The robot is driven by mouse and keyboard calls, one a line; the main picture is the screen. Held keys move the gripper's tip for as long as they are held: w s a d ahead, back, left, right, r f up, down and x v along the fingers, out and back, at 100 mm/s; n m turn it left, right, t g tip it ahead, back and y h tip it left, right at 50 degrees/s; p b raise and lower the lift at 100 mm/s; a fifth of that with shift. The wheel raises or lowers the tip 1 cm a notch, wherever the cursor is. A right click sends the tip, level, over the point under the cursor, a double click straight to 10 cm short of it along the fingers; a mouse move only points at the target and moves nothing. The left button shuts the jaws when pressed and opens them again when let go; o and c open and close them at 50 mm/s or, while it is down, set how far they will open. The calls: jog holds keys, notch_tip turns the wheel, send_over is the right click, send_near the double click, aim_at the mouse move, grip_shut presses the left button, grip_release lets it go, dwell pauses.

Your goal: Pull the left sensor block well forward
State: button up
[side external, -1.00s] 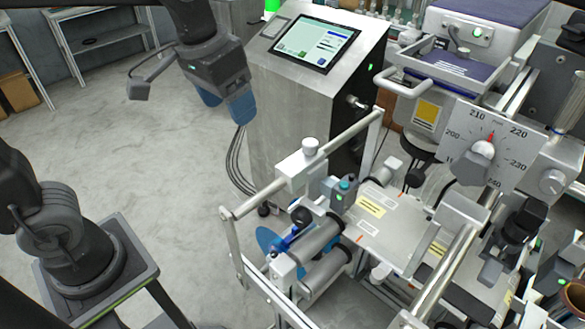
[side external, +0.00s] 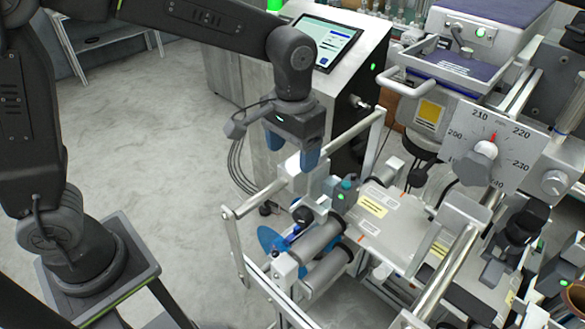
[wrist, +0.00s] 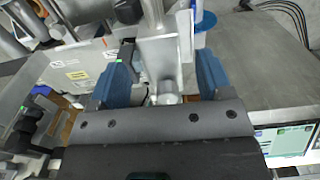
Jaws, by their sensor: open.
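The left sensor block (side external: 298,181) is a pale silver block on the left rail. My gripper (side external: 292,154) is above the block, blue fingers pointing down and apart. In the wrist view the silver block (wrist: 158,58) lies between the open fingers of my gripper (wrist: 163,55), with a rounded knob (wrist: 167,91) close to the palm. I cannot tell whether either finger touches the block.
The left rail (side external: 352,133) runs from front left to back right. Rollers (side external: 318,243) and a blue disc (side external: 268,240) lie below it. The plate with yellow labels (side external: 385,222) is to the right. A steel cabinet with a screen (side external: 325,42) stands behind.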

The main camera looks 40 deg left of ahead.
aim_at(270, 187)
notch_tip(270, 187, down, 5)
jog(key=shift+f, duration=0.1)
dwell(0.3)
jog(key=shift+a, duration=0.1)
jog(key=c, duration=1.1)
jog(key=s, duration=0.5)
jog(key=shift+s, duration=0.3)
jog(key=shift+c, duration=0.9)
jog(key=o, duration=1.3)
notch_tip(270, 187, up, 14)
